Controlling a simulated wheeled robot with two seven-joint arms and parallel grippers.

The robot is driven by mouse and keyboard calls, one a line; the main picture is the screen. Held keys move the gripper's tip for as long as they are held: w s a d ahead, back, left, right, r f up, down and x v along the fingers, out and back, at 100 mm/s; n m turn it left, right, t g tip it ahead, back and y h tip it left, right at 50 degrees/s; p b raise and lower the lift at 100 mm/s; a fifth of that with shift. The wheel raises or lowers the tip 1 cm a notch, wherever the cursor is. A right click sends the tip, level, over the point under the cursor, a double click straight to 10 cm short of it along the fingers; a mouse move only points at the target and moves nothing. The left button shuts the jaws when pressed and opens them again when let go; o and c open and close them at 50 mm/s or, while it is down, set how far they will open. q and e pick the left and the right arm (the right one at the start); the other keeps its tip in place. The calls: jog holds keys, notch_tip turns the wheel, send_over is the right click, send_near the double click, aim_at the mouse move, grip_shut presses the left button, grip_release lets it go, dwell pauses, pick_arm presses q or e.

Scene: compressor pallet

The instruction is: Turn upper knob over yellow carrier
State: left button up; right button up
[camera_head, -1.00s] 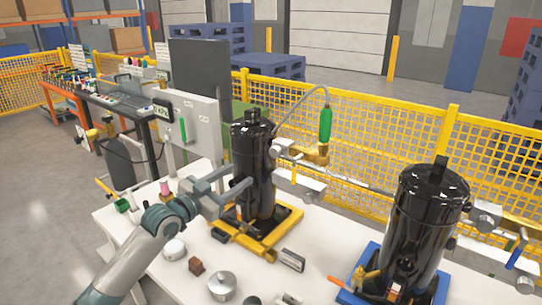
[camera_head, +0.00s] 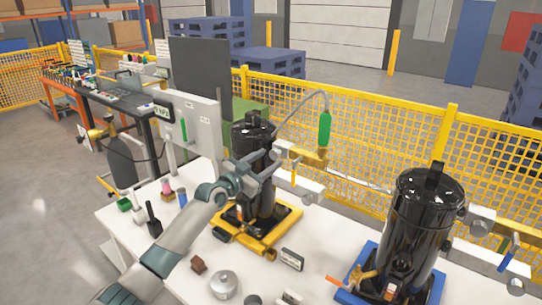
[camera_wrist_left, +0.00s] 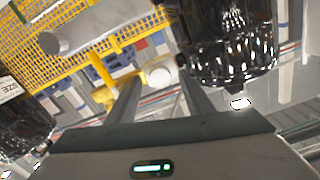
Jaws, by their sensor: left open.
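A black compressor (camera_head: 253,137) stands upright on the yellow carrier (camera_head: 233,234) on the white table. Beside its upper right, a grey knob (camera_head: 282,147) sits at the end of a brass fitting (camera_head: 311,158) under a green handle (camera_head: 325,128). My left gripper (camera_head: 274,164) is open across the compressor's front, with its fingers close to the knob. In the left wrist view, a pale round knob (camera_wrist_left: 159,76) on a yellow fitting shows between the open fingers (camera_wrist_left: 160,95). Contact cannot be told. My right gripper is out of view.
A second black compressor (camera_head: 424,220) stands on a blue carrier (camera_head: 345,296) at right, with grey fittings (camera_head: 480,220) beside it. A yellow mesh fence (camera_head: 400,145) runs behind. A grey panel (camera_head: 195,122) stands back left. Small loose parts, including a silver cap (camera_head: 223,283), lie in front.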

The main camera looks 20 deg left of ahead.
aim_at(275, 154)
pick_arm(q)
jog(key=shift+x, duration=1.25)
jog(key=shift+c, duration=0.5)
jog(key=c, duration=0.9)
jog(key=shift+c, duration=0.2)
